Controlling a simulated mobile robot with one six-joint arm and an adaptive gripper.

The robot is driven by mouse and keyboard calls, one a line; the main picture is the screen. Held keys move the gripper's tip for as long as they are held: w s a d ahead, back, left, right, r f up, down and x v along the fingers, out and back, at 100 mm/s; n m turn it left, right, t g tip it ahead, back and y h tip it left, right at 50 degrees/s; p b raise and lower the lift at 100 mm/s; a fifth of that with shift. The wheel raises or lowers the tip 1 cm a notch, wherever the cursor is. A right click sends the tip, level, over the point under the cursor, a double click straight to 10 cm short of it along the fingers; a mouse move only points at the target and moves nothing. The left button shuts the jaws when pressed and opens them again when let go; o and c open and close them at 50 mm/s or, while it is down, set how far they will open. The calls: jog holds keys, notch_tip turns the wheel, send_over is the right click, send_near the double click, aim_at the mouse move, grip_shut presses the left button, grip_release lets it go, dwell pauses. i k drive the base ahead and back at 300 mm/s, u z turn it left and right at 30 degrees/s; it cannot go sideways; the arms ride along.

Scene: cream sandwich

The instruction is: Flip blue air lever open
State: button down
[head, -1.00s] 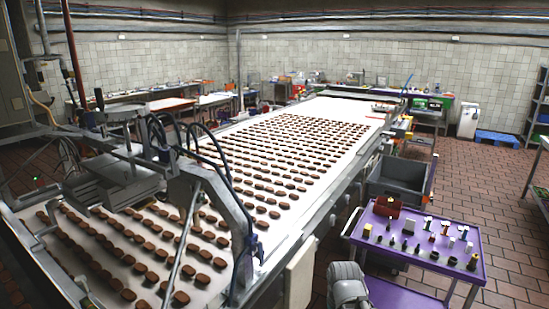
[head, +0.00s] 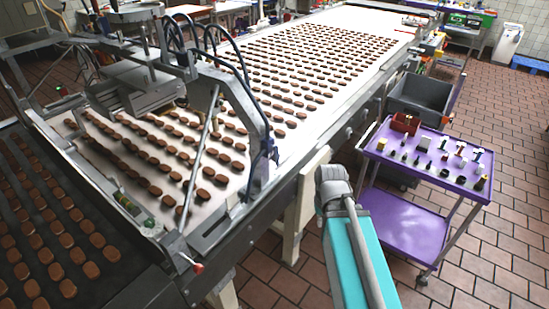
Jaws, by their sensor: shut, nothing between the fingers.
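A small blue fitting (head: 272,150), which may be the blue air lever, sits at the right lower end of the grey arched frame (head: 243,100) over the conveyor. It is too small to tell its position, open or closed. Dark blue hoses run along the arch down to it. My gripper is not in view; only my grey arm and teal body show at the lower middle, right of the conveyor and apart from the fitting.
Rows of brown cookies lie on the white conveyor (head: 300,109). Brown tiled floor is free at the far right.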

aim_at(276, 148)
jog(key=u, duration=0.65)
jog(key=k, duration=1.05)
jog(key=z, duration=0.75)
jog(key=i, duration=1)
jog(key=u, duration=0.05)
